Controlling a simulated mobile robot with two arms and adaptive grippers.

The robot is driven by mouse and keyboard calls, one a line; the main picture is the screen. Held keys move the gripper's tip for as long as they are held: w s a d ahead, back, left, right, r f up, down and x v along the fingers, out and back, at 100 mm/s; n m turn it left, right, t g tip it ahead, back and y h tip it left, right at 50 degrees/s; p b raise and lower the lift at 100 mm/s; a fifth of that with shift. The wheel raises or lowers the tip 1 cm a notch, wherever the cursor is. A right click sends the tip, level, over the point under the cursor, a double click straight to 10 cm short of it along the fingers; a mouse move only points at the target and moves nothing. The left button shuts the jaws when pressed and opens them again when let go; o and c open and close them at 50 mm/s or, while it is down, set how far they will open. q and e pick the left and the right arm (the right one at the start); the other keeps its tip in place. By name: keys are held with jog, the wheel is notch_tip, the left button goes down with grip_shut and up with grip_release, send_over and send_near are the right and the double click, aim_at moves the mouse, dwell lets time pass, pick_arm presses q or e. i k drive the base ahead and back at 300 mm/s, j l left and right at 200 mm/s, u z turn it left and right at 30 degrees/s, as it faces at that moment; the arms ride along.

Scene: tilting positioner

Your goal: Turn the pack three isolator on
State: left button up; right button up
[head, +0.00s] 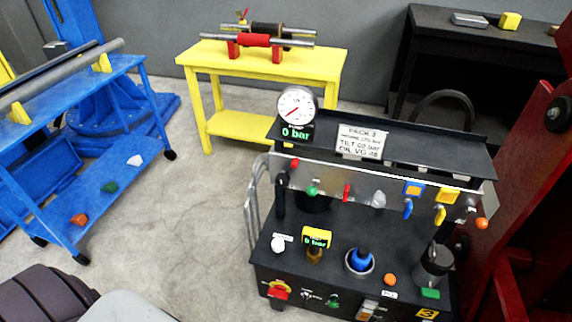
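Pack three is a black hydraulic power unit (345,222) at the lower middle right of the head view. A white sign (362,142) on its top shelf reads "PACK 3", and a yellow "3" plate (427,313) is at its front right. A red handle on a yellow plate, which looks like the isolator (278,290), is at the left end of its front face. Its handle looks roughly crosswise; its marked position is too small to read. A dial gauge (296,106) above a "0 bar" display stands at the back left. Neither of my grippers is in view.
Small switches (320,297) sit right of the isolator. A grey hose or rail (251,205) curves along the pack's left side. A blue bench (75,185) stands left, a yellow table (260,65) behind, a red frame (525,200) right. The floor (195,215) left of the pack is clear.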

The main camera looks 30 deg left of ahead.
aim_at(279, 291)
jog(key=k+u, duration=0.1)
jog(key=u, duration=0.35)
jog(key=k+u, duration=0.1)
jog(key=u, duration=0.3)
